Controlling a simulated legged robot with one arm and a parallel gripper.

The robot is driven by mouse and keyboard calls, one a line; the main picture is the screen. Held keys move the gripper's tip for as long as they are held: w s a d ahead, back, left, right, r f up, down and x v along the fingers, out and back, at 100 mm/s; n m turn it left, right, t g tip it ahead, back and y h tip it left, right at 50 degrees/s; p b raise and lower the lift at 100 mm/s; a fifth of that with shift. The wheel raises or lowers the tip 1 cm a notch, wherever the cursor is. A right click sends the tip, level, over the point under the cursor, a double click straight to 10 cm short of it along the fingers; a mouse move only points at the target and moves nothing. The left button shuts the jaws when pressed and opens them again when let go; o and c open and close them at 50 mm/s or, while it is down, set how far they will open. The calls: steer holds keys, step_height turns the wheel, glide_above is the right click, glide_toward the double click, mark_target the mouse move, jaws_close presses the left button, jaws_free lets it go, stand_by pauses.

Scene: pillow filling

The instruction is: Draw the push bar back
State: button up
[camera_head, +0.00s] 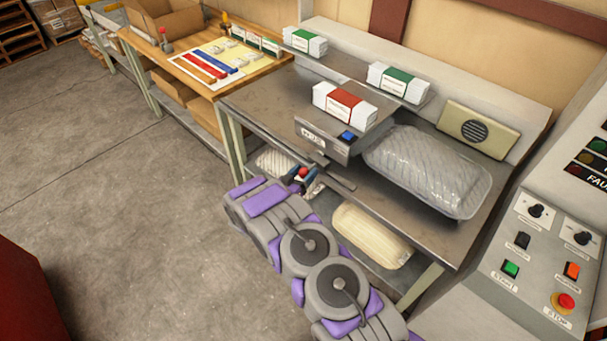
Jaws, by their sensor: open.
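My purple and grey arm reaches up from the bottom, and my gripper (303,176) is at the front edge of the metal bench. Its jaws are open around or right beside a small red knob (303,171); I cannot tell whether they touch it. A dark flat bar (336,182) sticks out from the bench front just right of the knob, below the grey machine box (320,141) with a blue button (347,136). It looks like the push bar, but its link to the knob is hidden. A clear pillow bag (430,170) lies right of the box.
White packs with red or green bands stand on the machine (345,103) and the back ledge (398,83). A control panel (545,255) is at right. Filled bags (372,235) lie on the lower shelf. A wooden table (180,60) is at left. The floor at left is clear.

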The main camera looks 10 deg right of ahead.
jaws_close()
stand_by(0.7)
